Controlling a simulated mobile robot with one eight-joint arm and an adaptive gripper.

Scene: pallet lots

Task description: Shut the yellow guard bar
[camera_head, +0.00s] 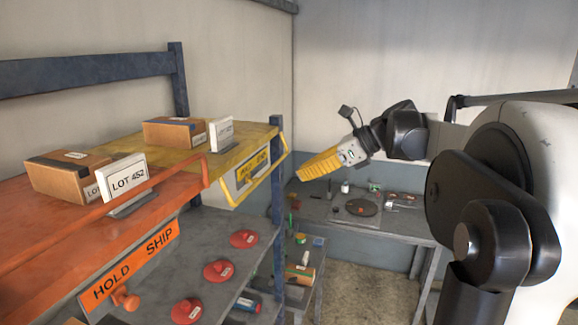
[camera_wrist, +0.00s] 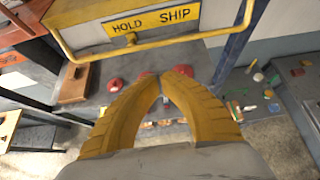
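The yellow guard bar (camera_head: 262,181) is a thin U-shaped rail on the yellow shelf bay (camera_head: 240,150). In the head view it hangs out below the shelf's front edge, around the yellow HOLD/SHIP plate (camera_head: 252,170). In the wrist view the bar (camera_wrist: 185,40) crosses the top, passing under the plate (camera_wrist: 150,20) and its small knob (camera_wrist: 131,39). My gripper (camera_head: 303,172) has yellow ribbed fingers and is to the right of the bar, apart from it. In the wrist view its fingertips (camera_wrist: 158,76) meet with nothing between them, below the bar in the picture.
The orange bay (camera_head: 60,215) has its own orange bar, a carton (camera_head: 68,177) and a LOT 452 card (camera_head: 123,180). Another carton (camera_head: 174,132) stands on the yellow bay. Red knobs (camera_head: 218,271) sit on the lower shelf. A cluttered bench (camera_head: 400,228) stands behind my gripper.

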